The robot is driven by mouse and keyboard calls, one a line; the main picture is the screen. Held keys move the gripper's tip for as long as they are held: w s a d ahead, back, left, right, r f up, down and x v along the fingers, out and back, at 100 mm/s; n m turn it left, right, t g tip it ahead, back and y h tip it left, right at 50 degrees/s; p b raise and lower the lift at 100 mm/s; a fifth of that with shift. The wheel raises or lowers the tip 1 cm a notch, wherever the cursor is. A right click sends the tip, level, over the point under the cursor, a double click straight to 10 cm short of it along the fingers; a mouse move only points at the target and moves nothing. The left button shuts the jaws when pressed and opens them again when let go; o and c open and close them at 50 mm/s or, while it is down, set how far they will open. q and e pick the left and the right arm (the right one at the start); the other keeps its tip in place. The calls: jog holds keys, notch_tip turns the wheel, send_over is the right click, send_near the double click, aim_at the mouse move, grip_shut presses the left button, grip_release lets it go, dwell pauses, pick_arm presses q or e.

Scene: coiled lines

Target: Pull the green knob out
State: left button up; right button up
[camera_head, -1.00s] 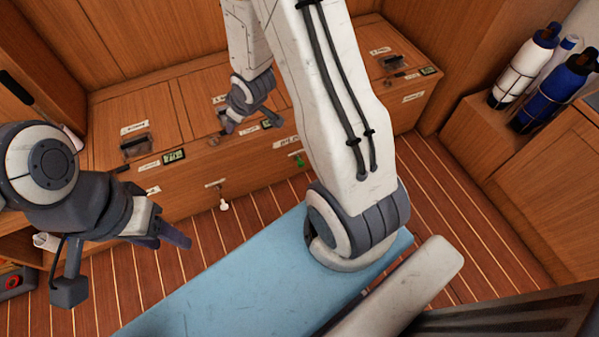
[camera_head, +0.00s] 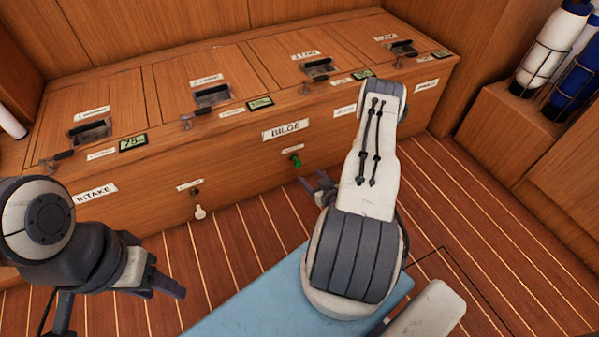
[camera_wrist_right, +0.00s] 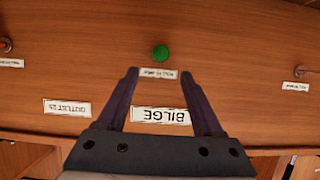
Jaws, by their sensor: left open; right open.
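The green knob (camera_head: 296,161) sits on the front of the wooden bench, below the BILGE label (camera_head: 285,130). In the right wrist view the knob (camera_wrist_right: 161,52) lies beyond the fingertips and about midway between them. My right gripper (camera_wrist_right: 165,72) is open and empty, and the knob is not between its fingers. In the head view the right gripper (camera_head: 322,186) shows just below and right of the knob, partly hidden by my arm. My left gripper (camera_head: 172,287) is open and empty at the lower left, apart from the bench.
A white knob (camera_head: 200,211) hangs on the bench front to the left. Latched lids with small displays (camera_head: 133,143) line the bench top. A blue mat (camera_head: 262,303) lies in front. Bottles in a rack (camera_head: 555,60) stand at the right.

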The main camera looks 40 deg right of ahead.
aim_at(299, 165)
jog(key=b+x, duration=0.4)
jog(key=x, duration=0.4)
jog(key=shift+w+f+b, duration=0.25)
jog(key=shift+w+b, duration=0.05)
jog(key=shift+b, duration=0.05)
jog(key=shift+w+d, duration=0.15)
jog(key=shift+w, duration=0.35)
grip_shut()
dwell(0.5)
